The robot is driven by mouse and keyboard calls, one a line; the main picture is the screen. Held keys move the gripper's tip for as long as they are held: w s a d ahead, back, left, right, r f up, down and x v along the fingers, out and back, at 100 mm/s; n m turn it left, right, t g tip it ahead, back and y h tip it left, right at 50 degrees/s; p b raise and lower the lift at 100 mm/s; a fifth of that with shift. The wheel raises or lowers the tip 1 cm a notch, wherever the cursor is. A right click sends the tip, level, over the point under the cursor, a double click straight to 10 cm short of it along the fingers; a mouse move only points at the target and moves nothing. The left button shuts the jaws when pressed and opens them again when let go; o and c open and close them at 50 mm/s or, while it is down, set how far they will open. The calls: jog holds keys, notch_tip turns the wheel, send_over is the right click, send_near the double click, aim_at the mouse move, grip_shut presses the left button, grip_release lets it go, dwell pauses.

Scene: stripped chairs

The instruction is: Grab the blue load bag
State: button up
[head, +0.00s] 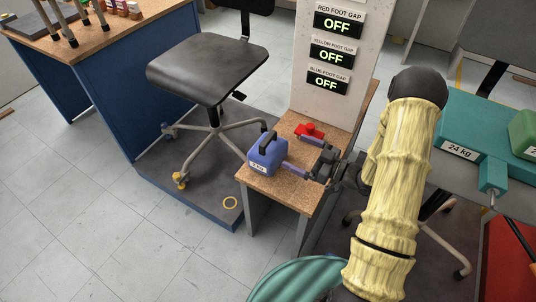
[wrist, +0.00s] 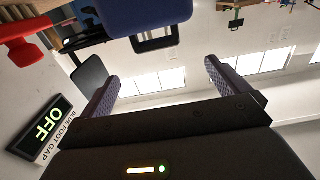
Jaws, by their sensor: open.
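The blue load bag (head: 266,157) stands upright on a small cork-topped stand, with a dark handle on top and a white label on its front. In the wrist view the blue bag (wrist: 145,14) fills the top edge, partly cut off, with its dark handle loop visible. My gripper (head: 293,156) is just right of the bag, its fingers pointing toward it. In the wrist view my gripper (wrist: 160,80) has its two fingers wide apart with nothing between them. Whether a finger touches the bag I cannot tell.
A red item (head: 309,130) sits close behind the gripper on the stand (head: 285,194). A white panel (head: 328,93) with OFF displays rises behind it. A black chair (head: 205,70) stands at left. A teal 24 kg machine (head: 468,132) is at right. The floor at front left is clear.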

aim_at(271, 140)
jog(key=b+x, duration=0.1)
jog(key=x, duration=0.5)
jog(key=shift+w+a, duration=0.1)
jog(key=x, duration=0.1)
jog(key=b+x, duration=0.1)
jog(key=x, duration=0.1)
jog(key=b+x, duration=0.1)
jog(key=shift+w+f, duration=0.25)
jog(key=shift+f, duration=0.05)
jog(key=shift+w+a+r, duration=0.1)
jog(key=shift+w+a, duration=0.15)
jog(key=shift+a, duration=0.15)
jog(key=shift+c, duration=0.4)
jog(key=c, duration=1.8)
jog(key=shift+r, duration=0.2)
jog(key=shift+c, duration=1)
